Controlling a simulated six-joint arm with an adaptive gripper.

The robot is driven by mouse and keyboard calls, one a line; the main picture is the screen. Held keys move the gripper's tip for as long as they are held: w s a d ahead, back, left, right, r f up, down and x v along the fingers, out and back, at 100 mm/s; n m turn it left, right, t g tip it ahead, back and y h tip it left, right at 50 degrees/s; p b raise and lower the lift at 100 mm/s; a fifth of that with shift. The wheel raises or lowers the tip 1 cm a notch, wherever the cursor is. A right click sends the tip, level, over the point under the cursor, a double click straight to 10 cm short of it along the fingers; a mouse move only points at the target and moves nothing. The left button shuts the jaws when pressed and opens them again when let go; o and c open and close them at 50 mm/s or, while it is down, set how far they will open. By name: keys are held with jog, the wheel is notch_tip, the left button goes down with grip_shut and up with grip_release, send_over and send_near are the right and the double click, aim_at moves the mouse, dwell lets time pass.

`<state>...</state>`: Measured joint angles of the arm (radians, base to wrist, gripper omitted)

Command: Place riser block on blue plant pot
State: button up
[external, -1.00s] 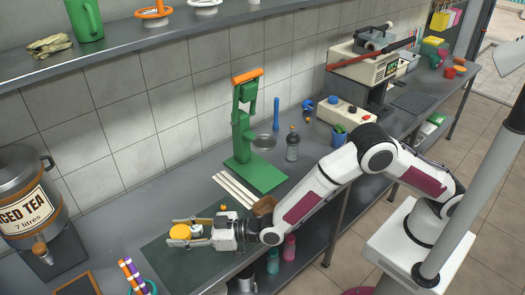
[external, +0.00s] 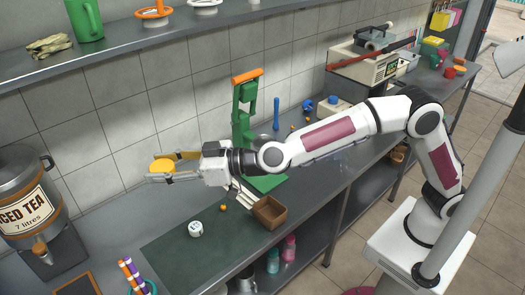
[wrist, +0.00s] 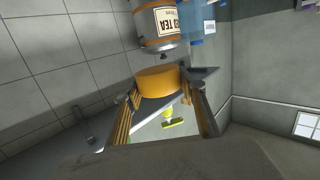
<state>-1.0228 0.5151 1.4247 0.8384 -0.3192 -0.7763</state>
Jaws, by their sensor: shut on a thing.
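A thick round yellow-orange block (external: 163,165) is held between the two fingers of my gripper (external: 160,168), raised above the counter; it looks like the riser block. In the wrist view the block (wrist: 158,82) sits at the fingertips of the gripper (wrist: 160,98), with a finger on each side. I cannot make out the blue plant pot now; the spot behind my arm where a small blue pot with greenery stood is covered.
A green press (external: 243,125) stands close behind my wrist. An open brown box (external: 269,212) and a small white round item (external: 196,229) are on the counter. The tea dispenser (external: 28,200) stands left. The dark green mat (external: 215,265) is mostly bare.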

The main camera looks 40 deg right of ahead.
notch_tip(320, 180, up, 2)
jog(key=shift+r, duration=0.1)
jog(key=w+d+r+m+t+h, duration=0.1)
jog(key=w+d+h, duration=0.1)
jog(key=w+d, duration=0.65)
jog(key=w+d+r+m+t+h, duration=0.15)
jog(key=w+d, duration=0.35)
jog(key=d, duration=0.6)
jog(key=w+d+r+m+t+h, duration=0.1)
jog(key=w+d+m+h, duration=0.1)
jog(key=w+d, duration=0.55)
jog(key=w+d+m+t+h, duration=0.1)
jog(key=d+m+h, duration=0.1)
jog(key=d, duration=1.5)
jog(key=w+d+m+h, duration=0.1)
jog(key=d+h, duration=0.2)
jog(key=d, duration=1.3)
jog(key=s+d+f+m+h, duration=0.15)
jog(key=s+d, duration=0.25)
jog(key=d, duration=0.6)
jog(key=s+d+f+m+h, duration=0.15)
jog(key=s+d, duration=0.35)
jog(key=d, duration=0.5)
jog(key=s+d+m+h, duration=0.15)
jog(key=s+d, duration=0.25)
jog(key=d, duration=0.6)
notch_tip(320, 180, down, 26)
jog(key=shift+s+d+f, duration=0.2)
jog(key=shift+d, duration=0.05)
